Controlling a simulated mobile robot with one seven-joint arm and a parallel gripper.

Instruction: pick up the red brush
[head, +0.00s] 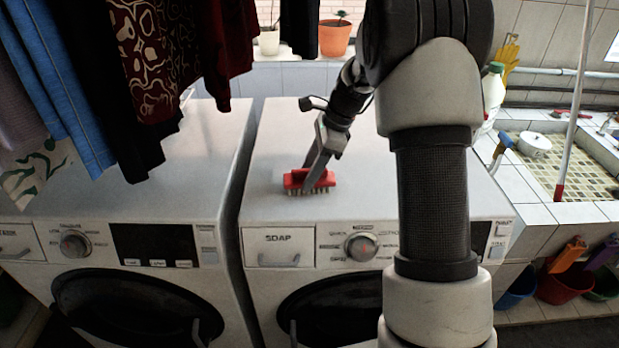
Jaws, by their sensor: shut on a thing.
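The red brush (295,180) is on top of the right-hand washing machine (270,210), near its front left part, bristles down. My gripper (316,176) reaches down to it from above and is shut on its red body. One finger covers part of the brush. I cannot tell whether the bristles touch the machine top or sit just above it.
A second washing machine (190,160) stands to the left, with clothes (150,80) hanging above it. A white bottle (492,95) and potted plants (335,38) stand behind. The machine top left of the brush is clear.

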